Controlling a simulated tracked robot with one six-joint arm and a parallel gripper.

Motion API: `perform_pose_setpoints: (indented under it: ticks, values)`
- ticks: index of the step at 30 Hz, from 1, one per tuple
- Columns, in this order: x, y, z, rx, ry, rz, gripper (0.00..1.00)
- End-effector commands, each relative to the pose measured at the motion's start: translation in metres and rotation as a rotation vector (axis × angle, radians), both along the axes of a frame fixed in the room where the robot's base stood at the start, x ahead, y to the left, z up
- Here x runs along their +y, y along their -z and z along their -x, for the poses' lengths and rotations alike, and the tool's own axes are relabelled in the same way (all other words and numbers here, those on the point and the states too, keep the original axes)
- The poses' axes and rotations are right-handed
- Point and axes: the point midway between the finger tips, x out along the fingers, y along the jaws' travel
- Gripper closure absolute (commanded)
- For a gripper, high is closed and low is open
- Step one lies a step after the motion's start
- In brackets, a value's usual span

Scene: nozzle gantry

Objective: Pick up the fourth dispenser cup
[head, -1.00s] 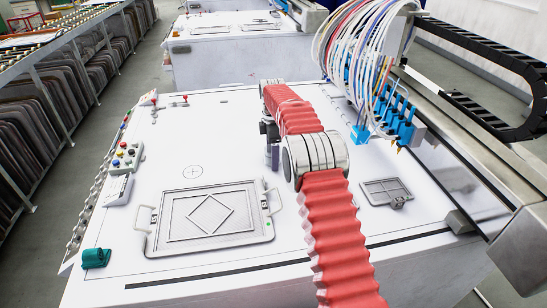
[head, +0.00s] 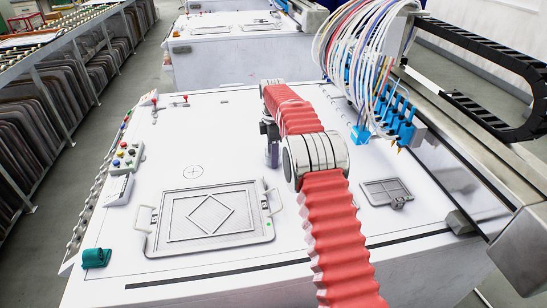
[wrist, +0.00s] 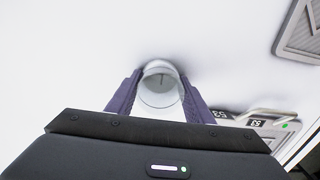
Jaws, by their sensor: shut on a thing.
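A pale, translucent dispenser cup (wrist: 160,85) sits between the purple-grey fingers of my gripper (wrist: 159,98) in the wrist view, its round end facing the camera. The fingers are shut on its two sides. In the head view my gripper (head: 272,153) points down over the white tabletop, partly behind my arm. The cup is small and hard to make out there. I cannot tell whether it touches the table. Whether it is the fourth cup cannot be told from these frames.
A framed plate with a diamond (head: 212,215) lies at the front left, a small grid plate (head: 385,190) at the right. Blue nozzles (head: 395,118) with hoses hang on the gantry at the back right. A button box (head: 127,157) stands left. The table (head: 220,130) behind the framed plate is mostly clear.

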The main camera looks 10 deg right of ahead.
Motion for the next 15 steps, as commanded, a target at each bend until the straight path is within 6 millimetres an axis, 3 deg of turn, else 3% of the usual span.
perform_pose_setpoints:
  ticks: [8,15]
  values:
    - [0.0,-0.006,0.0,-0.001,0.0,0.0,0.74]
    - [0.0,-0.038,-0.001,-0.004,0.001,0.0,0.74]
